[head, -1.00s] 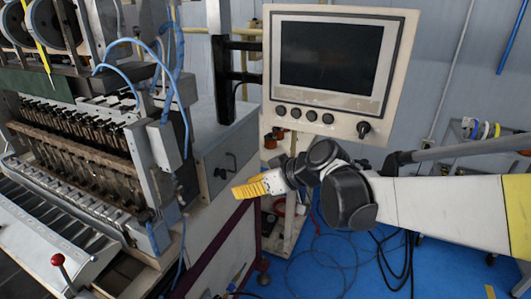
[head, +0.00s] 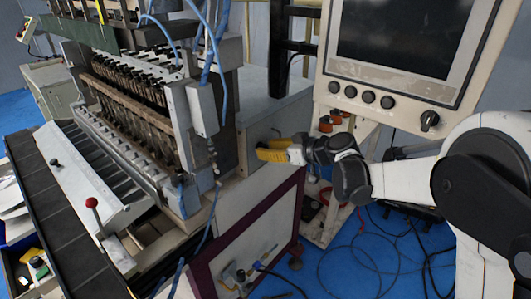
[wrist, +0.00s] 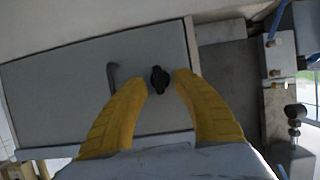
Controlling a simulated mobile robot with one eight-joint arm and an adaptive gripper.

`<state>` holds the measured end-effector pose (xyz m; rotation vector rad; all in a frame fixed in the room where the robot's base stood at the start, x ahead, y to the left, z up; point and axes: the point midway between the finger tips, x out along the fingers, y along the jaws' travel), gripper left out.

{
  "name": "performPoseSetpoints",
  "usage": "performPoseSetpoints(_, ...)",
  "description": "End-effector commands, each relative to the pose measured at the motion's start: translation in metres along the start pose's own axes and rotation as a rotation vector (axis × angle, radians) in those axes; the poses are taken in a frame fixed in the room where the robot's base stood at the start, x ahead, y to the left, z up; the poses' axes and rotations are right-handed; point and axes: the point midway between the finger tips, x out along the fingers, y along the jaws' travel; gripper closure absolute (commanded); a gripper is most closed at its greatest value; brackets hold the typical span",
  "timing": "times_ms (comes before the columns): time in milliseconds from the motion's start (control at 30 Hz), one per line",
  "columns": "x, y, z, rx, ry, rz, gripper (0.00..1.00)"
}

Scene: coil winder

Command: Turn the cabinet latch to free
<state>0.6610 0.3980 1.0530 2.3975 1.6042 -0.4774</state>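The cabinet latch (wrist: 160,79) is a small black knob on a grey cabinet panel (wrist: 60,90), seen in the wrist view. It sits between the tips of my gripper (wrist: 160,84), whose two yellow fingers are spread apart on either side of it. I cannot tell whether either finger touches it. In the head view my gripper (head: 272,150) is in front of the cabinet's side panel (head: 295,112), and the latch is hidden behind the yellow fingers.
A dark bent handle (wrist: 111,76) is beside the latch on the panel. The winding machine (head: 130,110) stands to the left. Cables (head: 385,255) lie on the blue floor.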

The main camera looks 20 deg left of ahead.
Motion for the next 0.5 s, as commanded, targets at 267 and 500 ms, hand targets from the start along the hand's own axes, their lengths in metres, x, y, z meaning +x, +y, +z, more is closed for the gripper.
performPoseSetpoints(267, 0.013, 0.0004, -0.0002, 0.0, 0.0, 0.001, 0.68)
performPoseSetpoints(500, 0.0126, 0.0003, -0.0004, 0.0, 0.0, 0.001, 0.9)
